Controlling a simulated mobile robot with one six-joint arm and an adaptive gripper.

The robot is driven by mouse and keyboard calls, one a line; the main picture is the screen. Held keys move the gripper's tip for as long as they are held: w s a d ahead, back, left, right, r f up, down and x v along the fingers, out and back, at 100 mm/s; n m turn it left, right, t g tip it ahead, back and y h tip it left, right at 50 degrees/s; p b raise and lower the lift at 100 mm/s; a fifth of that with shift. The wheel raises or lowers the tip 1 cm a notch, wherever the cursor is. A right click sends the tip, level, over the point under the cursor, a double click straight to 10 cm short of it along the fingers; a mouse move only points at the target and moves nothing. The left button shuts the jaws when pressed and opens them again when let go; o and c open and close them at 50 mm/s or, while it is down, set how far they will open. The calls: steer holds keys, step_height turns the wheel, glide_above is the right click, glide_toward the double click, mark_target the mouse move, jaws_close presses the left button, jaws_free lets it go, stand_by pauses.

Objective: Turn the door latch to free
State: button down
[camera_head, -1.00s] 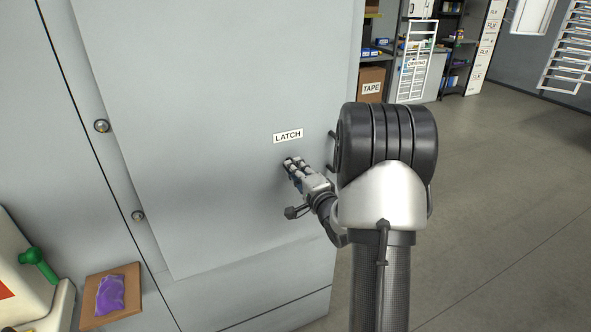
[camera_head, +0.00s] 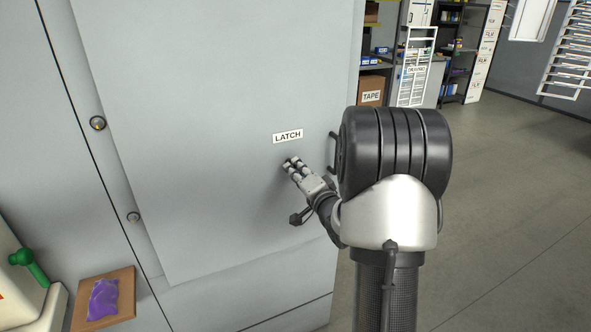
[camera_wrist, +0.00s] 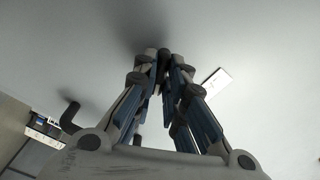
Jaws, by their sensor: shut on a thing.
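A grey cabinet door (camera_head: 200,120) carries a white label reading LATCH (camera_head: 287,136). My gripper (camera_head: 291,164) is against the door just below that label. Its fingers are closed together on the latch, which they hide almost wholly, so its angle cannot be told. In the wrist view my gripper (camera_wrist: 163,62) has its fingertips close together at the grey door face (camera_wrist: 250,40), and the label (camera_wrist: 214,84) shows tilted to their right.
A dark door handle (camera_head: 332,152) stands out by the door's right edge, close to my arm. A purple packet (camera_head: 103,299) lies on a brown board at lower left. Open floor (camera_head: 500,220) is at right.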

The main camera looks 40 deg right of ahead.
steer(key=shift+n+b, duration=1.15)
steer(key=shift+n, duration=0.95)
steer(key=n, duration=0.4)
steer(key=shift+n, duration=0.3)
steer(key=n, duration=0.4)
steer(key=c, duration=1.5)
jaws_free()
